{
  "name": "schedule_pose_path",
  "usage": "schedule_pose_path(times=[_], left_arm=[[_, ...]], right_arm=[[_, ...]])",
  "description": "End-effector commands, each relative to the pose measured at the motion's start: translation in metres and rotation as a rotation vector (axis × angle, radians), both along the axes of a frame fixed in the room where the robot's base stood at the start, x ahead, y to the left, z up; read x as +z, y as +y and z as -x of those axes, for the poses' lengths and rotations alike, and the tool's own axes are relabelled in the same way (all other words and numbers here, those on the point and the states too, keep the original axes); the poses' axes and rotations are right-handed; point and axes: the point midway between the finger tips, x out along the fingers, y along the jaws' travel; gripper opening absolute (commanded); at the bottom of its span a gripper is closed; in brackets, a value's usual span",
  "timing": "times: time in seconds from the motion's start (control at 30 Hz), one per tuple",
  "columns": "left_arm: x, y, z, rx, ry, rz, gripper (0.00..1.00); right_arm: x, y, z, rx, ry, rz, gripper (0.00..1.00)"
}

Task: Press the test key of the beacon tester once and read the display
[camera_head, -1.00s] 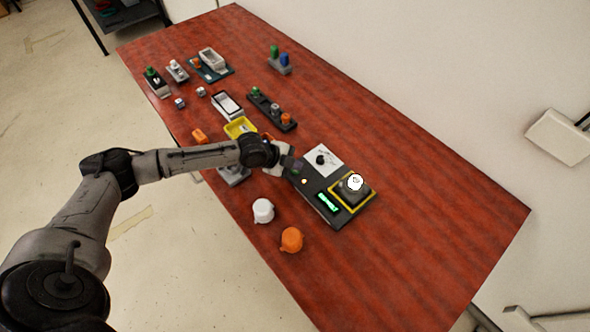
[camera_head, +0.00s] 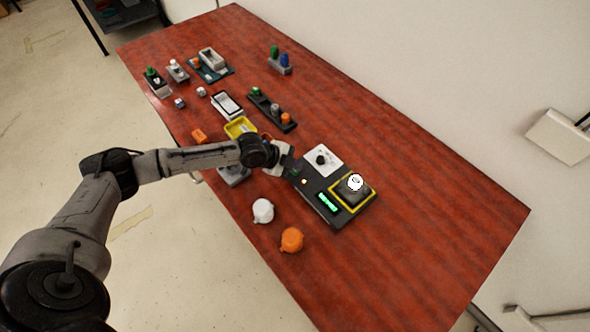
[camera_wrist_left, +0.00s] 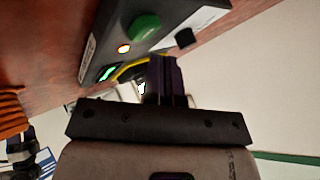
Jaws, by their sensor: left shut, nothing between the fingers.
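The beacon tester (camera_head: 319,191) is a dark box on the red table. It has a green round key (camera_wrist_left: 146,27), a small lit lamp (camera_wrist_left: 124,48) and a green lit display (camera_head: 328,202) whose characters are too small to read. The display also shows in the left wrist view (camera_wrist_left: 108,73). At its right end a grey and white beacon (camera_head: 355,183) sits inside a yellow frame. My left gripper (camera_head: 289,161) is shut and empty at the tester's left end, close to the green key. In the left wrist view its fingertips (camera_wrist_left: 164,60) appear apart from the key.
A white plate with a black knob (camera_head: 321,160) lies along the tester's far side. A white cap (camera_head: 263,210) and an orange cap (camera_head: 291,240) stand in front. A yellow tray (camera_head: 240,128) and phone parts lie to the left. The table's right part is clear.

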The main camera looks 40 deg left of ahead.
Motion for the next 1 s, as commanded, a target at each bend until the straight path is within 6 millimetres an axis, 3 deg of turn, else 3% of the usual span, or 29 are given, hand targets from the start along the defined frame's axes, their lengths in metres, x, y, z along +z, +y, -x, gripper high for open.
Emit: schedule_pose_path(times=[1.0], left_arm=[[-0.0088, -0.0002, 0.0001, 0.000, 0.000, 0.000, 0.00]], right_arm=[[-0.0034, 0.0000, -0.0001, 0.000, 0.000, 0.000, 0.78]])
